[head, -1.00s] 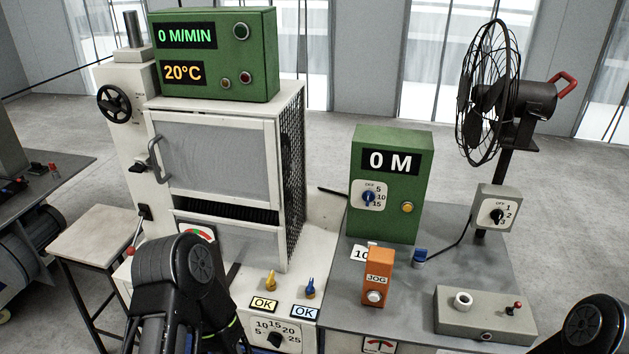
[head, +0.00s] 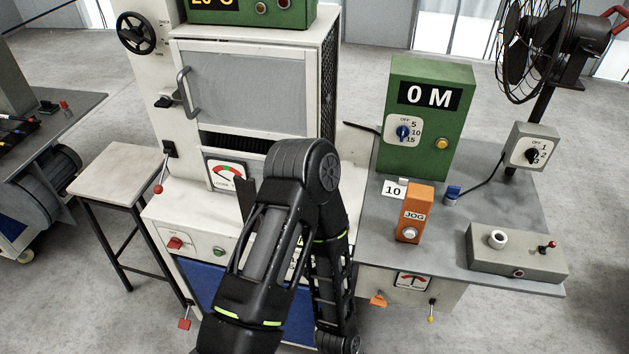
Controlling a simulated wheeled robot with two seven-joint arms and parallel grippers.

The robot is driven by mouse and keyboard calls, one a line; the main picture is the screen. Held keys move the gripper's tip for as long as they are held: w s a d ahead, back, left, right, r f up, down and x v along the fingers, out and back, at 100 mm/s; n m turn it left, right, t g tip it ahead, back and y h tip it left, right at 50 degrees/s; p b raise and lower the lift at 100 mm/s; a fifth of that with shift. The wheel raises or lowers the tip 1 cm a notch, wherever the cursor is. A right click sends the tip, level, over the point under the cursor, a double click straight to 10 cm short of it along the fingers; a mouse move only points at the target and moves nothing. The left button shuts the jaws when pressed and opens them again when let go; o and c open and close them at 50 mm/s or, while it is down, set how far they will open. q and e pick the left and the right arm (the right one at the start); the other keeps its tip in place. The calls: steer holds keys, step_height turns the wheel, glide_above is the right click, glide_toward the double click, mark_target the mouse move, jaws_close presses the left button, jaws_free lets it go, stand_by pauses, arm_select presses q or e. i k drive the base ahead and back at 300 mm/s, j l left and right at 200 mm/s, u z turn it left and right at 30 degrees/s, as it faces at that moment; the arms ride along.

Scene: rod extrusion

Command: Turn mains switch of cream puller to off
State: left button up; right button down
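The cream machine (head: 152,95) stands at centre left in the head view, with a mesh side and a handled door. Low on its front panel is a red switch (head: 175,243) on a small plate. It looks like a mains switch, but its lettering is too small to read. A small green button (head: 218,251) sits to its right. My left arm rises from the bottom middle, bends at the elbow and runs back down, hiding the right part of that panel. Its gripper is not in view. My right arm and gripper are not in view.
A red-knobbed lever (head: 158,188) and a gauge (head: 226,175) are above the panel. A stool (head: 120,170) stands at left. The grey bench (head: 400,245) at right holds a green 0 M box (head: 428,148), an orange JOG box (head: 413,213) and a fan (head: 535,45).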

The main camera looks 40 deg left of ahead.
mark_target(175, 242)
steer(key=k+j+z, duration=0.15)
steer(key=j, duration=0.3)
steer(key=j+z, duration=0.1)
steer(key=j, duration=0.3)
steer(key=k+j+z, duration=0.15)
steer(key=j, duration=0.25)
steer(key=k+j+z, duration=0.15)
steer(key=j, duration=0.25)
steer(key=k+j+z, duration=0.1)
steer(key=j, duration=0.3)
steer(key=k+j, duration=0.2)
steer(key=j, duration=0.2)
steer(key=k+j, duration=0.2)
steer(key=j, duration=0.2)
steer(key=k+j, duration=0.2)
steer(key=j, duration=0.2)
steer(key=k+j, duration=0.2)
steer(key=j, duration=0.2)
steer(key=k+j+z, duration=0.1)
steer(key=j, duration=0.3)
steer(key=k+j, duration=0.3)
steer(key=j, duration=0.1)
